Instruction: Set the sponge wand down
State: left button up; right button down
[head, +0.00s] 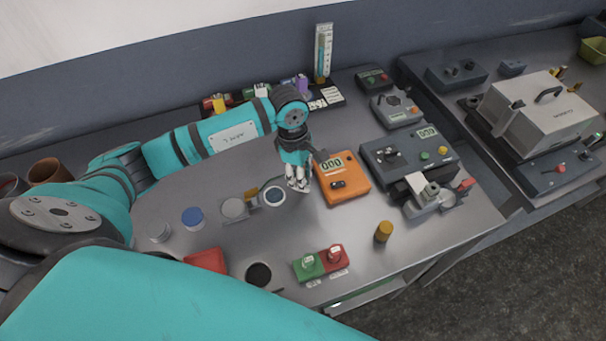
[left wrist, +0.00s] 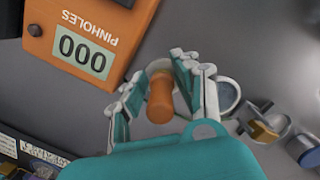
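My left gripper (head: 297,184) is low over the middle of the bench, between the orange counter box and a small round dish. In the left wrist view, the sponge wand's orange-brown handle (left wrist: 160,100) stands between the fingers of my left gripper (left wrist: 160,72), which look closed on its sides. A pale round end (left wrist: 158,66) shows just past the handle. The wand is hidden by the hand in the head view, and I cannot tell if its end touches the bench. My right gripper is in no view.
The orange counter box (head: 341,178) is close on the right. A green-and-red block (head: 321,262) and an amber cylinder (head: 383,231) stand in front. Bare bench lies between.

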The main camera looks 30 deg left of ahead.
pick_arm(q)
jog(key=o, duration=0.3)
jog(key=shift+r, duration=0.35)
notch_tip(320, 180, up, 12)
jog(key=a+b, duration=0.1)
jog(key=b, duration=0.2)
jog(key=shift+s+a+f+b, duration=0.2)
jog(key=shift+a+b, duration=0.1)
jog(key=shift+a, duration=0.1)
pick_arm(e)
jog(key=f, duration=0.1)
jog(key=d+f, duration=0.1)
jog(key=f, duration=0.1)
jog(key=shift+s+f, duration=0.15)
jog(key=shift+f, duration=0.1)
pick_arm(q)
jog(key=shift+w, duration=0.1)
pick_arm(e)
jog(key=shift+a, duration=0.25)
pick_arm(q)
jog(key=shift+f, duration=0.1)
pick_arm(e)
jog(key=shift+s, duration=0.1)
